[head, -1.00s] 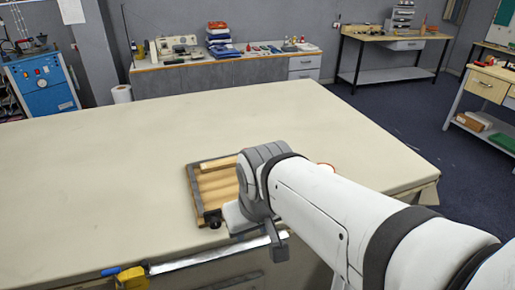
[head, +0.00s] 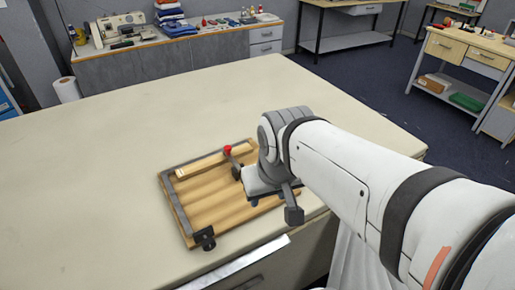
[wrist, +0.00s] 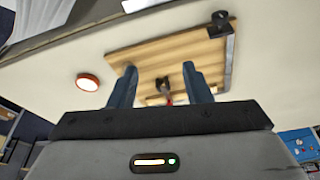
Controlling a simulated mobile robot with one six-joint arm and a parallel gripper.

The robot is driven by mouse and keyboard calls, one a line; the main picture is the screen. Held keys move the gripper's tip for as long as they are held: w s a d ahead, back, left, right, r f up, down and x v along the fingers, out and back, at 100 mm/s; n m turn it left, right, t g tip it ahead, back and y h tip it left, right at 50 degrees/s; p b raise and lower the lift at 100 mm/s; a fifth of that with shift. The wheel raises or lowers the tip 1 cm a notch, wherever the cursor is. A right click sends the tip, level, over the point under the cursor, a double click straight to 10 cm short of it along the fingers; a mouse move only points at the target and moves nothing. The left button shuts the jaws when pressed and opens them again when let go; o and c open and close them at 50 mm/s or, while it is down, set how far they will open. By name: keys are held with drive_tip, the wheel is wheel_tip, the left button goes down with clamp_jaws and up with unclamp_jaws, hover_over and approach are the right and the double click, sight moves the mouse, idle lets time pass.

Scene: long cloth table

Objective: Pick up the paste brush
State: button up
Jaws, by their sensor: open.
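I cannot make out the paste brush in either view. My gripper (wrist: 160,87) is open, its two dark blue fingers apart with nothing visibly held. In the wrist view the fingers point toward a wooden board (wrist: 187,47). A dark fitting with a red tip (wrist: 166,92) shows between them; I cannot tell its distance from the fingers. In the head view my arm hides the board's right end and most of the gripper. A round dish with an orange rim and pale inside (wrist: 87,82) sits left of the board in the wrist view.
The board (head: 215,197) has a grey edge bar and a black corner clamp (head: 204,238). A red-topped fitting (head: 228,151) stands on it. The cloth table (head: 90,190) is clear to the left and behind. A metal strip (head: 235,263) runs along the front edge.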

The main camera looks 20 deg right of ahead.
drive_tip(key=w+d+f+m, duration=0.2)
drive_tip(key=w+d, duration=0.2)
drive_tip(key=w, duration=0.3)
drive_tip(key=w+d+f+m+g, duration=0.1)
drive_tip(key=w+d+f+m, duration=0.1)
drive_tip(key=w, duration=0.5)
drive_tip(key=w+d+f+m+h, duration=0.1)
drive_tip(key=w+d+f+m, duration=0.1)
drive_tip(key=w+d, duration=0.3)
drive_tip(key=shift+w+d+f+g+b, duration=0.15)
drive_tip(key=shift+w+f+g+b, duration=0.05)
drive_tip(key=shift+w, duration=0.45)
drive_tip(key=shift+w+d+f+g+b, duration=0.15)
drive_tip(key=shift+w+g+b, duration=0.05)
drive_tip(key=shift+w, duration=0.4)
drive_tip(key=f, duration=0.2)
drive_tip(key=f+p, duration=0.1)
drive_tip(key=f, duration=0.2)
drive_tip(key=f+p, duration=0.1)
drive_tip(key=f, duration=0.2)
drive_tip(key=shift+w+d, duration=0.25)
drive_tip(key=shift+r, duration=0.1)
clamp_jaws()
